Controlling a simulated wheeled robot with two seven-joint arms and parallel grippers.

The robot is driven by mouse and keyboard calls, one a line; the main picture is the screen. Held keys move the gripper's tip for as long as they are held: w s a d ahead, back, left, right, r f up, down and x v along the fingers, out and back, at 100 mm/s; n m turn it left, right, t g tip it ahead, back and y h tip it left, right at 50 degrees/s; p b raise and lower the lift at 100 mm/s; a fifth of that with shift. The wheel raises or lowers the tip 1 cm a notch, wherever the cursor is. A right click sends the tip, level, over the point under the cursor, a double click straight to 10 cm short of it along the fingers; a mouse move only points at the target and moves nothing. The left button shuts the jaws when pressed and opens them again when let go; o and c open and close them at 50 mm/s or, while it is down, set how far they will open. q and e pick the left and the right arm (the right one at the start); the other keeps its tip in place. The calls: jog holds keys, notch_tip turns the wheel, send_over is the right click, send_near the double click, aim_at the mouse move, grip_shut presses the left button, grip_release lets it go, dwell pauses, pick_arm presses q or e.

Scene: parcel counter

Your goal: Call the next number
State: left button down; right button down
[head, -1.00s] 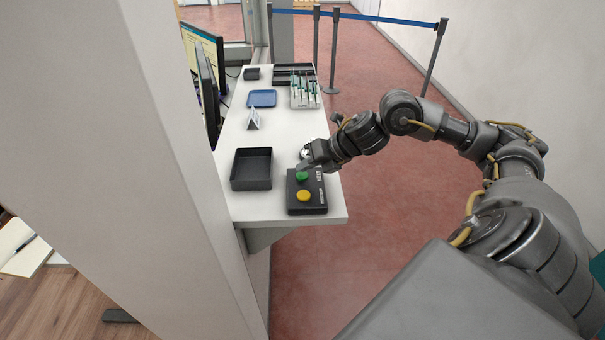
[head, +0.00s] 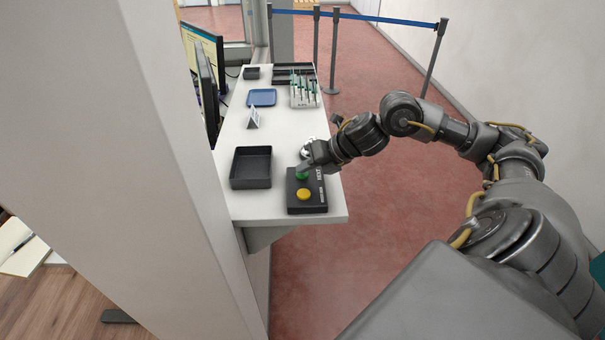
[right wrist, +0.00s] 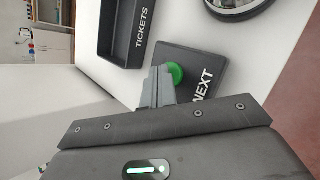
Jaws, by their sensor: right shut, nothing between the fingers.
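A black call box (head: 307,205) sits at the near end of the white counter. It has a green button (head: 302,178) beside the word NEXT and a yellow button (head: 304,194) nearer to me. My right gripper (head: 304,169) is shut and empty, its fingertips right at the green button and partly hiding it. In the right wrist view the shut fingertips (right wrist: 160,74) overlap the edge of the green button (right wrist: 176,74); I cannot tell whether they press it. The yellow button is hidden in that view. My left gripper is not in view.
A dark tray (head: 236,179) stands left of the call box; in the right wrist view it reads TICKETS (right wrist: 122,55). A silver round object (head: 305,151) is just behind my gripper. A blue tray (head: 262,98), a small sign (head: 254,117) and monitors (head: 209,90) are farther back.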

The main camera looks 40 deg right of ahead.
aim_at(306, 175)
jog(key=shift+f, duration=0.1)
dwell(0.3)
jog(key=shift+r+p, duration=0.3)
jog(key=shift+r, duration=0.3)
notch_tip(306, 175, up, 6)
jog(key=p, duration=0.5)
dwell(0.9)
